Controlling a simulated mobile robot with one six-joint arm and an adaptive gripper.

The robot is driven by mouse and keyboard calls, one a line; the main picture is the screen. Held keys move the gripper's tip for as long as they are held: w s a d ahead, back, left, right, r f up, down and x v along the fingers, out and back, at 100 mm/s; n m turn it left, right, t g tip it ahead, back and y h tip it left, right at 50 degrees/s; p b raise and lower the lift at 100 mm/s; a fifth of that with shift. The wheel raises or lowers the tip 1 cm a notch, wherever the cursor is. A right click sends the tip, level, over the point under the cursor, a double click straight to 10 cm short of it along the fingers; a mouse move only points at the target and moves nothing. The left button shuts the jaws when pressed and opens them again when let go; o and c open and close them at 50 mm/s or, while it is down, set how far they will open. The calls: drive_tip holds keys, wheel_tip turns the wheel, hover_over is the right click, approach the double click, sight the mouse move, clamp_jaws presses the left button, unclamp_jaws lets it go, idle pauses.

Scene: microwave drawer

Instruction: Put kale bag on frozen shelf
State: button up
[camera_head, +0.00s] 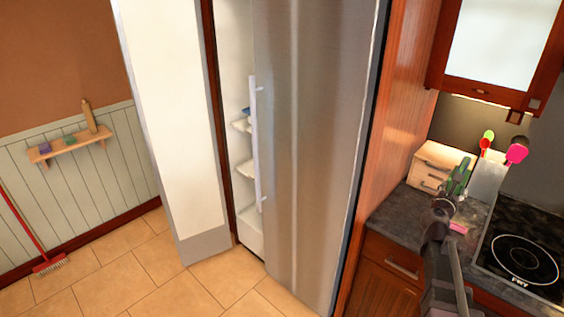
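A tall steel fridge-freezer (310,130) stands in the middle. A white door panel stands open to its left (165,110). Through the narrow gap beside the steel door, a white interior shows with small shelves (241,126) and a bluish item (246,111). Which shelf is the frozen one, I cannot tell. I cannot make out a kale bag for certain. My gripper (443,208) is at the lower right, in front of the counter. Its fingers are too small and dark to read, and I cannot tell whether it holds anything.
The dark counter (400,215) holds a wooden box (438,165), green-handled items (459,180), a utensil holder (486,178) and a cooktop (525,255). A red broom (22,225) and a wall shelf (68,148) are at left. The tiled floor (120,265) there is clear.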

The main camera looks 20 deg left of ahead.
drive_tip(key=shift+r+p, duration=2.45)
drive_tip(key=shift+r, duration=0.5)
